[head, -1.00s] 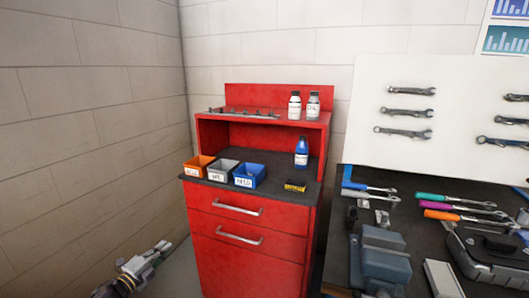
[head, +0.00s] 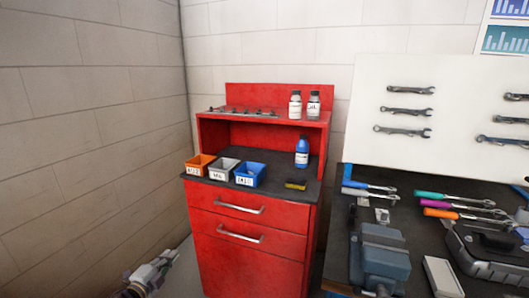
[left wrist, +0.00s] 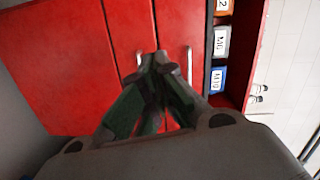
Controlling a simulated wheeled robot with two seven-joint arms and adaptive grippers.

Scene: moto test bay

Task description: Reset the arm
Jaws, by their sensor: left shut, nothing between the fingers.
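My left gripper (head: 168,258) shows at the lower left of the head view, in front of the floor and grey block wall, left of the red cabinet (head: 250,262). In the left wrist view the left gripper (left wrist: 156,58) has its fingers together with nothing between them. Its tips point toward the red drawer fronts and their metal handles, apparently without touching. Most of the left arm is cut off by the lower edge of the head view. My right gripper is not in view.
The cabinet's counter holds an orange bin (head: 201,165), a grey bin (head: 223,170), a blue bin (head: 250,175) and a blue bottle (head: 302,151). A dark workbench with a vise (head: 383,258) and ratchets stands at right. Clear floor lies between left wall and cabinet.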

